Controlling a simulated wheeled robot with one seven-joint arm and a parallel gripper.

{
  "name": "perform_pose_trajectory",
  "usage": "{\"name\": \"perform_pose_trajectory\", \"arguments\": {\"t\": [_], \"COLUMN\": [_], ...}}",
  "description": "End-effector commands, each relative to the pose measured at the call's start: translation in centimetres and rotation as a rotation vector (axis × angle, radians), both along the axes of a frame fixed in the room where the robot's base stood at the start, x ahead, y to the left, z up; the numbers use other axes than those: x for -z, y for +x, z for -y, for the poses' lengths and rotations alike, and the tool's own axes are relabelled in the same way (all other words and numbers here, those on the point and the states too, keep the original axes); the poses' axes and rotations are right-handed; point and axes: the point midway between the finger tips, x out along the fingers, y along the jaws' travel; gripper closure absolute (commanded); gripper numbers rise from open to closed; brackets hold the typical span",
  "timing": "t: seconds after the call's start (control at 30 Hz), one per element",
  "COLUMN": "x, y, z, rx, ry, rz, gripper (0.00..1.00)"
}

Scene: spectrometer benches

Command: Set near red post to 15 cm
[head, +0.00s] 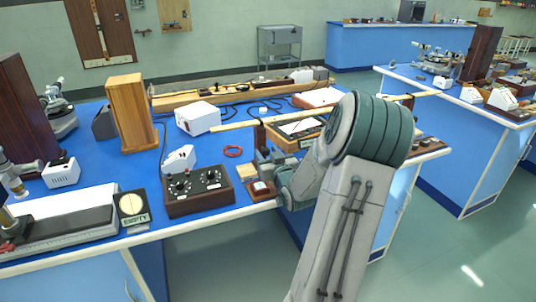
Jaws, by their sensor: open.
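A long pale wooden rod (232,126) runs across the blue bench, and part of it is hidden behind my arm. A dark reddish post (260,135) stands under its left part, close to the front of the bench. Another dark post (408,102) shows under the rod right of my arm. I cannot read any centimetre marks. My gripper (268,158) is low over the front of the bench, just below the near post in the picture. It is small and partly hidden by my wrist. It is open, with nothing seen held; whether it touches the post I cannot tell.
A dark control box (198,190) with knobs, a small red-brown box (261,189) and a white box (180,158) crowd the front. A red ring (233,151) lies behind them. A wooden block (127,112) stands left. A second bench (440,130) is at right.

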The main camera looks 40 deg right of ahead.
Motion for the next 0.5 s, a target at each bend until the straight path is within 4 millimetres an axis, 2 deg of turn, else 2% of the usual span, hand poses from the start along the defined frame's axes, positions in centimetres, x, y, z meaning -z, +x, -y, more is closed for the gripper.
{"name": "perform_pose_trajectory", "arguments": {"t": [0.13, 0.17, 0.3, 0.5], "x": [0.01, 0.01, 0.01, 0.15], "y": [-0.01, -0.02, -0.03, 0.04], "z": [-0.01, -0.02, -0.01, -0.18], "rx": [0.0, 0.0, 0.0, -0.001], "ry": [0.0, 0.0, 0.0, -0.001], "rz": [0.0, 0.0, 0.0, 0.0], "gripper": [0.56, 0.62, 1.0, 1.0]}}
